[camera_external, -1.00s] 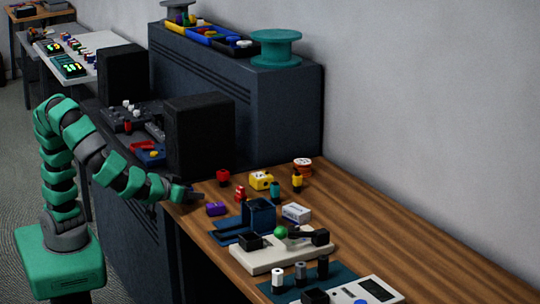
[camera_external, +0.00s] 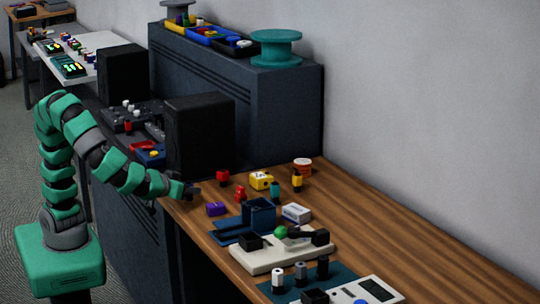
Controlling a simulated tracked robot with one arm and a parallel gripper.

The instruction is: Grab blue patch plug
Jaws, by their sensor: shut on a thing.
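My gripper (camera_external: 193,192) is at the left edge of the wooden bench, at the end of the green and grey arm. It is shut on a small dark thing, mostly hidden by the fingers and too small to identify. I cannot make out a separate blue patch plug lying on the bench.
A dark blue holder (camera_external: 262,214) and a white fixture (camera_external: 275,254) lie nearer. The bench's right side is clear.

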